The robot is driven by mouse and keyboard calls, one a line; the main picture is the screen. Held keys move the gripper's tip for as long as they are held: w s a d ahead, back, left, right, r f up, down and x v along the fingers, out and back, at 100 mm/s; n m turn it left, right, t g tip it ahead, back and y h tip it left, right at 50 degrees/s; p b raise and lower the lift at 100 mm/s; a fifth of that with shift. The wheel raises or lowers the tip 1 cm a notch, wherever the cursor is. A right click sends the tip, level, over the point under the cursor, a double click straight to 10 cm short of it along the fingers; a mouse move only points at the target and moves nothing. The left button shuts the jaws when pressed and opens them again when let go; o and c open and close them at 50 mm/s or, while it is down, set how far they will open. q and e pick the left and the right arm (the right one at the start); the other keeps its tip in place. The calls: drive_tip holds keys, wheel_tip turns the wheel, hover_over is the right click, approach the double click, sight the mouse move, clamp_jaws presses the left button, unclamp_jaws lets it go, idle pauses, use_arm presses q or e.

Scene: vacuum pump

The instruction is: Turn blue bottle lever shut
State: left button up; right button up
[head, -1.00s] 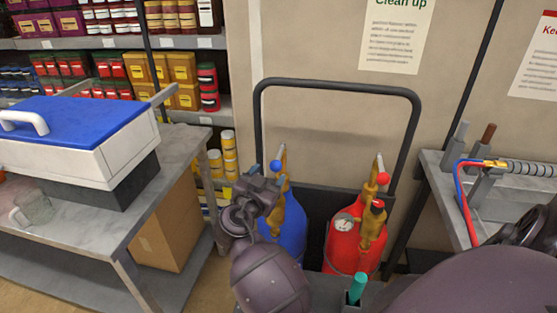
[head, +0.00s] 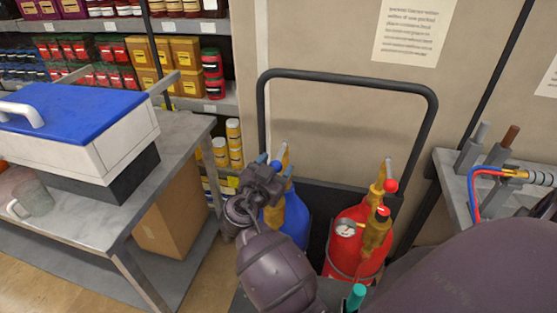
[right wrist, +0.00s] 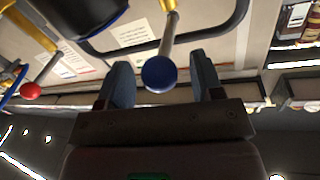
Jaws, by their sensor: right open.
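The blue bottle (head: 294,222) stands in a dark cart frame, with a gold valve (head: 274,217) on top, partly hidden by my right gripper. Its lever ends in a round blue knob (head: 276,167), also seen in the right wrist view (right wrist: 159,74). My right gripper (head: 275,164) is open around the knob. In the right wrist view, its two fingers (right wrist: 159,62) stand on either side of the knob with gaps between. My left gripper is not in view.
A red bottle (head: 346,247) with a gauge and red knobs stands to the right in the same cart. The cart's black handle (head: 345,77) arches behind the bottles. A grey table (head: 85,225) is at left and a bench (head: 455,180) at right.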

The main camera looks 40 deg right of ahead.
drive_tip(key=shift+d, duration=0.15)
idle(0.3)
clamp_jaws()
